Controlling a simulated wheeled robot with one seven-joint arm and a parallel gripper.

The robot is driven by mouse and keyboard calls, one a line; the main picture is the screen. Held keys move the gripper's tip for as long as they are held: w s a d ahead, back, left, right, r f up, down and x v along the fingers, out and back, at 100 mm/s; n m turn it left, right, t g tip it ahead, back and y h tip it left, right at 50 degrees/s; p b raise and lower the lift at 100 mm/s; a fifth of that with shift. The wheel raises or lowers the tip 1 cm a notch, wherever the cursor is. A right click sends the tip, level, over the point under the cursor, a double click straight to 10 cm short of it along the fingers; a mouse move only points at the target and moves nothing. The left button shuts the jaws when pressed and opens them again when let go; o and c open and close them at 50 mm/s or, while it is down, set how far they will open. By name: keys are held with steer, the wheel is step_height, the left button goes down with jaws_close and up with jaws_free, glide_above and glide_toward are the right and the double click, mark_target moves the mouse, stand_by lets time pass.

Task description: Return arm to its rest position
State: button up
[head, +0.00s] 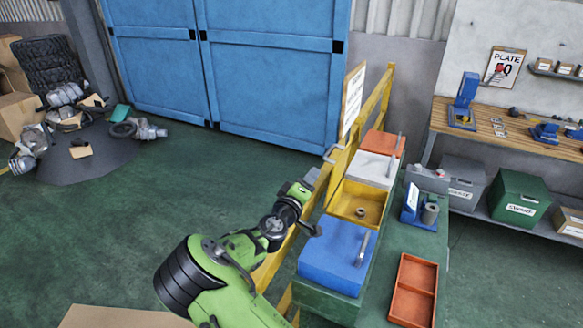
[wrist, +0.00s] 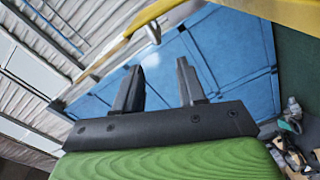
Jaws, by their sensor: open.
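My green and black arm (head: 235,255) reaches up from the bottom of the head view. My gripper (head: 328,160) is raised near the yellow frame, left of the row of coloured bins. In the wrist view my gripper (wrist: 160,80) has its two dark fingers spread apart with nothing between them. Behind the fingers the wrist view shows the blue doors (wrist: 225,55) and part of a yellow bar (wrist: 190,12).
The yellow frame (head: 375,105) stands close to my arm. Blue (head: 335,255), yellow (head: 370,192), white and orange bins line the green bench, with an orange tray (head: 413,290) to the right. Open green floor (head: 110,225) lies left; parts are heaped at far left.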

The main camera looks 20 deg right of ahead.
steer(key=s+d+f+m+g+y, duration=0.2)
steer(key=s+m+g+y, duration=0.4)
steer(key=s, duration=0.6)
steer(key=s+a+r+n+y, duration=0.1)
steer(key=s+a+r+y, duration=0.2)
steer(key=s+a, duration=0.5)
steer(key=s+a+r+n+y, duration=0.1)
steer(key=s+a+r+y, duration=0.3)
steer(key=s, duration=1.2)
steer(key=a, duration=0.4)
steer(key=shift+s+a+r+n+y, duration=0.2)
steer(key=shift+a+r+n+y, duration=0.1)
steer(key=shift+a+r, duration=0.05)
